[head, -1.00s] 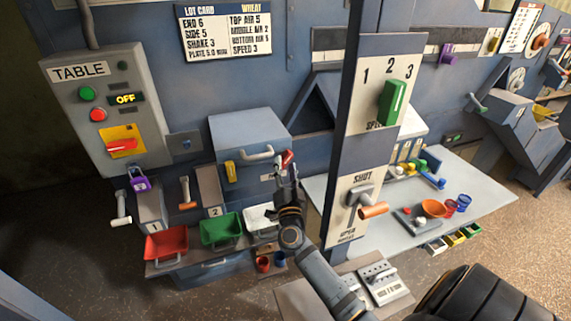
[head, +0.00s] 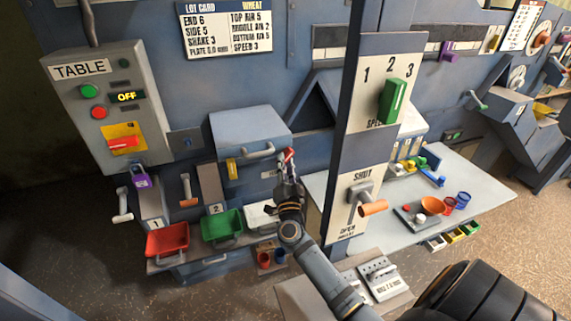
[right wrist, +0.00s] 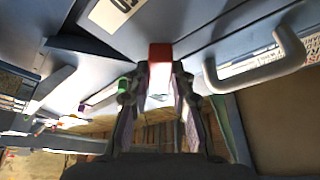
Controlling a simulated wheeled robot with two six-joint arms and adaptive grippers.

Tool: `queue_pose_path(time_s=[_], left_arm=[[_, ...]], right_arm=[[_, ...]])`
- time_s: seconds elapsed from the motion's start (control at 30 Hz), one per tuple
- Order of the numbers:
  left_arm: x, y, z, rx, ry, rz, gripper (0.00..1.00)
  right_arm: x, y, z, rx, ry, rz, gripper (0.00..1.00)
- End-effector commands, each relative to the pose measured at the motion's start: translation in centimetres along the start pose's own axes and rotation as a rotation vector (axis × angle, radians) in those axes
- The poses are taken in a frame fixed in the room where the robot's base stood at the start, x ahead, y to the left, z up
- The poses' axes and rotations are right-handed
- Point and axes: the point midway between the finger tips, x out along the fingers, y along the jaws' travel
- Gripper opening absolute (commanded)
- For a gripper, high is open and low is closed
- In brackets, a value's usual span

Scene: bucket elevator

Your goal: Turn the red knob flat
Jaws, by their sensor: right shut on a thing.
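The red knob (head: 289,154) is a small red piece at the right front of the blue-grey box with a pale bar handle. My right gripper (head: 287,176) reaches up to it from below. In the right wrist view the red knob (right wrist: 160,52) sits between the fingertips (right wrist: 160,85), which are shut on it. Fingers partly hide the knob, so its exact angle is hard to tell. Another red handle (head: 124,142) lies nearly level on a yellow plate of the TABLE panel. My left gripper is not in view.
The box's bar handle (head: 258,152) is close to the left of my right gripper; it also shows in the right wrist view (right wrist: 258,68). Red (head: 167,239) and green (head: 222,226) bins stand lower left.

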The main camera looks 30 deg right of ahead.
Motion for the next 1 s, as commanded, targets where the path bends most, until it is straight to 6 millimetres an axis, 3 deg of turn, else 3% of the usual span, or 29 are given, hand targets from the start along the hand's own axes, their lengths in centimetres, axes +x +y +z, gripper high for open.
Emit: queue_pose_path(time_s=[0.7, 1.0], left_arm=[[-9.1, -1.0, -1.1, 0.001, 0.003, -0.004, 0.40], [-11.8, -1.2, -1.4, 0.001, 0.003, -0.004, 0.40]], right_arm=[[0.2, -1.0, -0.5, 0.506, -0.004, 0.214, 0.00], [0.2, -1.0, -0.5, 0.691, -0.002, 0.290, 0.00]])
